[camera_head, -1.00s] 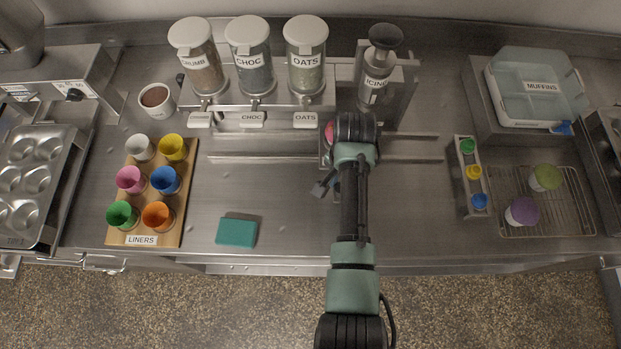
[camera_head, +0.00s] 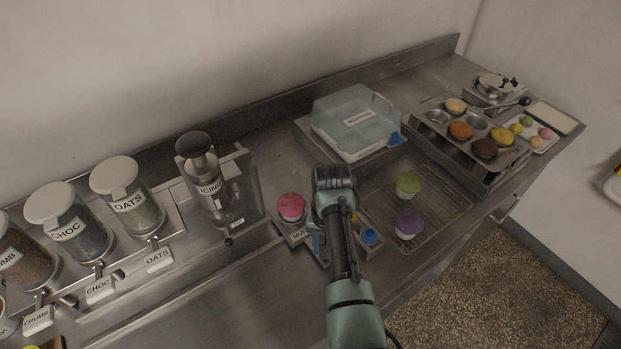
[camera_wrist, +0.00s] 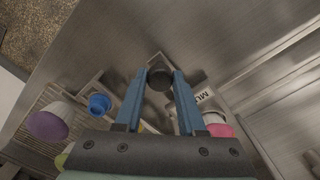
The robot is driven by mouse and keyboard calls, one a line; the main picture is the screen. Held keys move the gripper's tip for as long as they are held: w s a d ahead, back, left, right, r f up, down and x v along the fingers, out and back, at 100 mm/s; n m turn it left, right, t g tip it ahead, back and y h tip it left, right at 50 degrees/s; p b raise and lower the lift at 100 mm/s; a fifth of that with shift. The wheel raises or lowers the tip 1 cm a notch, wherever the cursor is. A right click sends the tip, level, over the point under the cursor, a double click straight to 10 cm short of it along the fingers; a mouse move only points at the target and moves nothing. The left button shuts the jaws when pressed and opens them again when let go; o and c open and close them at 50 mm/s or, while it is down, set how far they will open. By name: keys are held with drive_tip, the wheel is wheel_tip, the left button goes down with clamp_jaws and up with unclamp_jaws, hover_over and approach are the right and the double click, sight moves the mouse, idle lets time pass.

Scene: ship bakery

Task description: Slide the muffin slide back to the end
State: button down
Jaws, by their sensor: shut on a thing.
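The muffin slide (camera_head: 297,236) is a small metal carriage with a label partly reading "MU". A muffin with a pink top (camera_head: 291,207) stands on it. In the head view it is on the counter to the right of the icing dispenser (camera_head: 210,187). My gripper (camera_wrist: 160,80) is shut on a dark round knob (camera_wrist: 159,79) beside the slide's label, between its blue fingers. The pink muffin (camera_wrist: 219,128) shows to the right of the fingers in the wrist view. In the head view my arm hides most of the fingers and the knob.
A holder with a blue cup (camera_head: 370,236) is close to the right of the slide, partly behind my arm. A wire rack holds green (camera_head: 408,185) and purple (camera_head: 409,224) muffins. The muffin box (camera_head: 358,121) is behind. The rail area left of the slide is clear.

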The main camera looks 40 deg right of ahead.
drive_tip(key=shift+d+r, duration=0.15)
drive_tip(key=shift+d, duration=0.25)
drive_tip(key=c, duration=0.5)
unclamp_jaws()
drive_tip(key=shift+d, duration=0.15)
wheel_tip(320, 180, up, 13)
idle(0.4)
